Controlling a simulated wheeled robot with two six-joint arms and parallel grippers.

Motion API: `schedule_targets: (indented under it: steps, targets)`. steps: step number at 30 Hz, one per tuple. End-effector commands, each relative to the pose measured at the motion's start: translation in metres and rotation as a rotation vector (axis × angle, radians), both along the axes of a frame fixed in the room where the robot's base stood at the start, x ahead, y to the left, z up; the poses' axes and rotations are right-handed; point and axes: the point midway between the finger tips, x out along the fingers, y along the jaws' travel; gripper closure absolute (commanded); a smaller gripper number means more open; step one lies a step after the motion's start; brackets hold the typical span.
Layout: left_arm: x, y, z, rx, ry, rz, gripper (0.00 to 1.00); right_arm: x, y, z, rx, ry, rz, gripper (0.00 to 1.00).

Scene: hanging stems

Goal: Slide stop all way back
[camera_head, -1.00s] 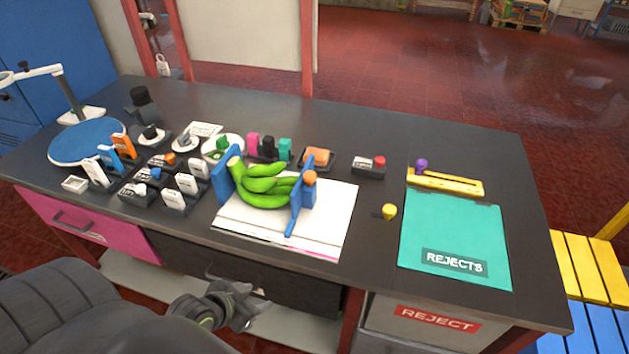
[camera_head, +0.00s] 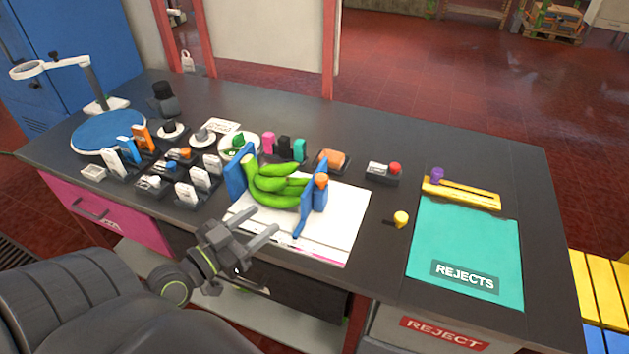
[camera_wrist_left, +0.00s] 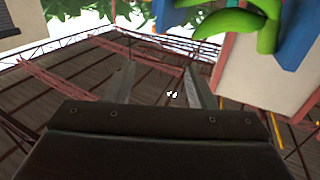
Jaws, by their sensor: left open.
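A bunch of green bananas (camera_head: 275,187) lies on a white board (camera_head: 325,236) between two blue upright plates. The left plate (camera_head: 236,180) stands at the stem end. The right blue plate (camera_head: 305,205), which looks like a sliding stop, has an orange knob (camera_head: 321,181) and a blue bar reaching toward the front. My left gripper (camera_head: 266,219) is open and empty, in front of the bananas near the board's front-left edge, apart from the stop. The bananas (camera_wrist_left: 228,22) and blue parts show at the top of the left wrist view. My right gripper is not in view.
A yellow rail (camera_head: 462,194) with a purple knob (camera_head: 437,174) lies behind the teal rejects mat (camera_head: 466,240). A yellow knob (camera_head: 401,219) stands right of the board. Several small holders crowd the table's left. The strip right of the board is mostly clear.

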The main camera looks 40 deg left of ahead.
Motion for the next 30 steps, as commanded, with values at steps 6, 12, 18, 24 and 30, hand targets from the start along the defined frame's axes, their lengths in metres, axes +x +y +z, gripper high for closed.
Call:
schedule_targets:
  steps: [6, 12, 18, 24, 30]
  targets:
    - [0.032, -0.005, 0.004, -0.006, -0.004, 0.001, 0.50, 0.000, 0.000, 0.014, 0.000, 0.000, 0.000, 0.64]
    - [0.064, -0.011, 0.004, -0.005, -0.003, 0.000, 0.50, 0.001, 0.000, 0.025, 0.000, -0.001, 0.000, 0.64]
    - [0.099, -0.016, 0.004, -0.005, -0.002, -0.001, 0.50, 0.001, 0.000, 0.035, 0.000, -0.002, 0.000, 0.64]
    - [0.132, -0.022, 0.003, -0.005, 0.000, -0.002, 0.50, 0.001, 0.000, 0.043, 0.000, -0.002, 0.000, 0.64]
    - [0.154, -0.025, 0.001, -0.002, 0.000, -0.002, 0.50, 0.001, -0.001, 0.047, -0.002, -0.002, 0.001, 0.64]
